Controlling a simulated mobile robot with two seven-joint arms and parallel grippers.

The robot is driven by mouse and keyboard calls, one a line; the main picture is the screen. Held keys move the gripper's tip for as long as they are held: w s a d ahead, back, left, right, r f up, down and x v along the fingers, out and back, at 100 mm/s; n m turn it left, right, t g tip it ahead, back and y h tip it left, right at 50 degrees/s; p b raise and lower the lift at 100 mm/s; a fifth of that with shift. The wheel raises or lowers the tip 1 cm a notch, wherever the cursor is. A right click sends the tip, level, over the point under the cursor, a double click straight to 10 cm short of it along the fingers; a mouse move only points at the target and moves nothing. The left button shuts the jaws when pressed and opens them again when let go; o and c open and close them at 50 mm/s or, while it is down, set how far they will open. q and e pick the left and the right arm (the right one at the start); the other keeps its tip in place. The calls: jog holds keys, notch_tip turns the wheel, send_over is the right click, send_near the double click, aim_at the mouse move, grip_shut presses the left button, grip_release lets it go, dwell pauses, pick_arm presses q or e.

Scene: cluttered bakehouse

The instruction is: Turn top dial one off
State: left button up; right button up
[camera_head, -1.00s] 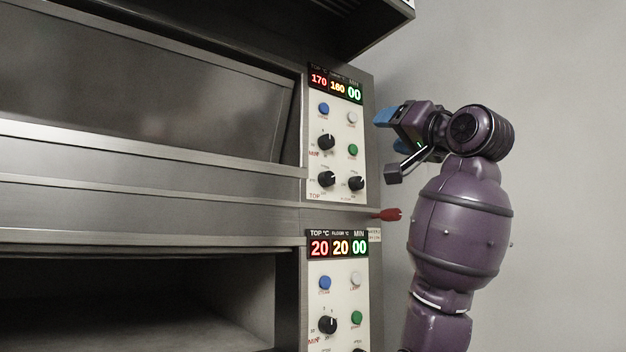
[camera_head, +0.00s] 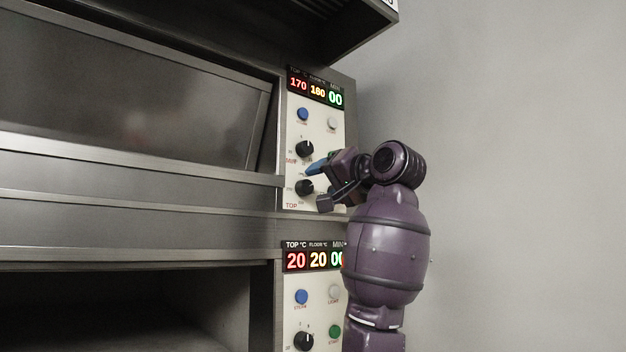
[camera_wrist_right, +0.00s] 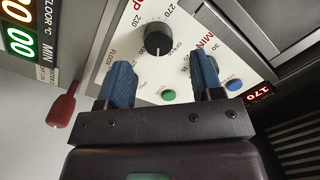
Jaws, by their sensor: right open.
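The upper oven's control panel (camera_head: 324,195) carries black dials. The lower left dial, above the red TOP label, is the top dial (camera_head: 304,187); it also shows in the right wrist view (camera_wrist_right: 158,38), beyond and between the fingers. My right gripper (camera_head: 318,185) is open in front of the panel's lower part, just right of the top dial. In the wrist view the gripper (camera_wrist_right: 162,72) has its two blue fingertips apart, with nothing held. I cannot tell whether they touch the panel. The floor dial is hidden behind the gripper. My left gripper is not in view.
Another dial (camera_head: 305,149) sits above the top dial, with a blue button (camera_head: 303,114) higher up. The upper display (camera_head: 316,90) reads 170, 180, 00. A red knob (camera_wrist_right: 62,108) sticks out beside the panel. Free room lies right of the oven.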

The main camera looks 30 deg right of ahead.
aim_at(309, 186)
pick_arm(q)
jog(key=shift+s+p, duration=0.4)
pick_arm(e)
jog(key=shift+w+a, duration=0.2)
jog(key=shift+w, duration=1.6)
jog(key=c, duration=0.9)
